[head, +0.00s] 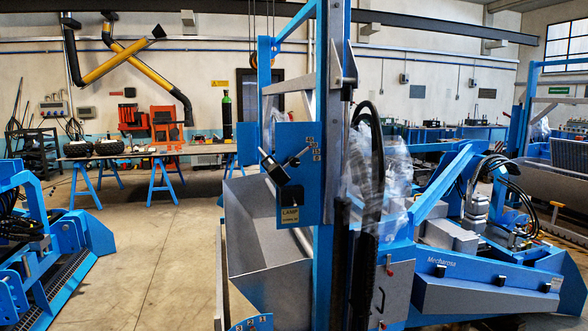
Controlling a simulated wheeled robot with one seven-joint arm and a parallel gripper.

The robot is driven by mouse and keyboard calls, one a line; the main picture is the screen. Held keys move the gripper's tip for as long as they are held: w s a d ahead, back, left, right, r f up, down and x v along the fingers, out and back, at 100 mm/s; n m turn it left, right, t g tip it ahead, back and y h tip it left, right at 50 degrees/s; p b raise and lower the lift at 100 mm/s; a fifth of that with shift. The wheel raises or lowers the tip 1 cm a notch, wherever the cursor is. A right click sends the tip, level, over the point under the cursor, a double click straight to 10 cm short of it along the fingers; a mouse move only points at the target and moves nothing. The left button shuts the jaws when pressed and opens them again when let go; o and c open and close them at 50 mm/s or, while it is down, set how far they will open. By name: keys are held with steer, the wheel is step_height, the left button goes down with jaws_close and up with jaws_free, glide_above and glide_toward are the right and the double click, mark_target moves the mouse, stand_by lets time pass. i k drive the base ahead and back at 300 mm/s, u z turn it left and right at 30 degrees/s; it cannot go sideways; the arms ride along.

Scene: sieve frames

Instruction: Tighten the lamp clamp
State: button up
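A blue panel (312,205) stands upright near the middle of the head view, fixed against a blue post. A label (290,215) on it reads "LAMP", with a smaller line below that I cannot read clearly. Above the label is a black clamp-like part (273,168) with a thin lever (297,157) that slants up to the right. Small marked tags (313,149) sit by the lever's end. How tight the clamp is cannot be told. I do not see my gripper in this view.
A grey metal trough (262,240) lies behind the panel. Blue machines stand at left (40,250) and right (480,285). A curved blue plate with numbered tags (250,323) shows at the bottom edge. Concrete floor (150,265) is open at left centre.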

mark_target(294, 162)
steer(key=u, duration=0.5)
steer(key=i, duration=0.6)
steer(key=u, duration=0.55)
steer(key=i, duration=0.75)
steer(key=z, duration=0.2)
